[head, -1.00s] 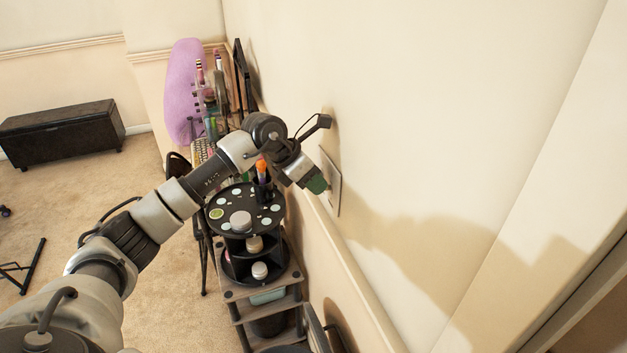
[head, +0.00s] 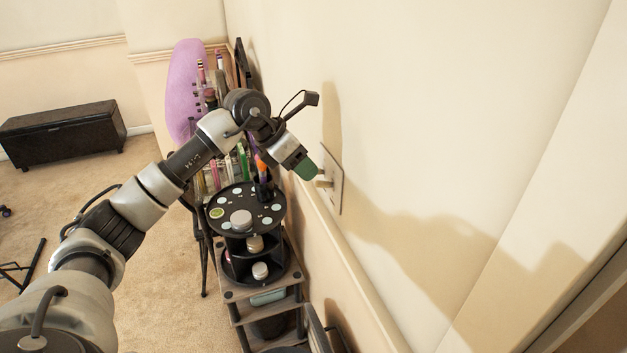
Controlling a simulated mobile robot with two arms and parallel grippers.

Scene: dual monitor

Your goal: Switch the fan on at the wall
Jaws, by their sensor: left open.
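A wall switch plate (head: 335,184) is mounted on the cream wall, right of the picture's middle, seen at a steep angle. A small pale toggle (head: 323,181) stands out from it toward the left. My left gripper (head: 307,171) reaches in from the left, with its green fingertip end close beside the toggle. The gap between its fingers does not show clearly, and I cannot tell whether it touches the toggle. The fan is not identifiable in view. My right gripper is not in view.
A black round tiered organizer (head: 245,208) with jars and pens stands on a small shelf (head: 262,285) below my left arm. Behind it are a purple cushion-like object (head: 184,85) and art supplies. A dark chest (head: 62,134) sits on the carpet at left.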

